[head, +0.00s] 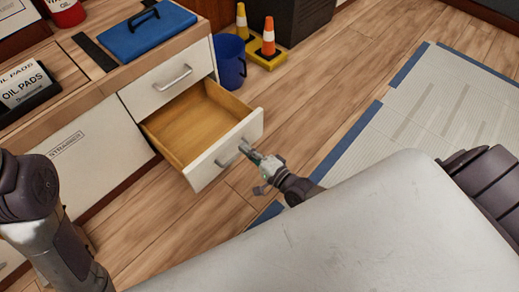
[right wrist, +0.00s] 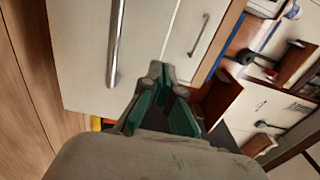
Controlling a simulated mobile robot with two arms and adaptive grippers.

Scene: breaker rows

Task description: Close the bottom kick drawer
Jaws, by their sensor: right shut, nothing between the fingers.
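The bottom kick drawer (head: 228,152) stands pulled out of the cabinet, its wooden inside empty and its white front facing right. My right gripper (head: 248,151) is at the outer face of that front, close to its bar handle; whether it touches cannot be told. In the right wrist view its green-padded fingers (right wrist: 160,70) are together with nothing between them, against a white panel with a long bar handle (right wrist: 115,42). My left arm comes in from the left, but its gripper is out of view.
A closed drawer (head: 165,78) sits above the open one. A blue bucket (head: 230,62) and orange-and-yellow cones (head: 268,45) stand behind it. A blue case (head: 148,30) lies on the counter. A grey mat (head: 430,110) covers the floor at right; wooden floor between is clear.

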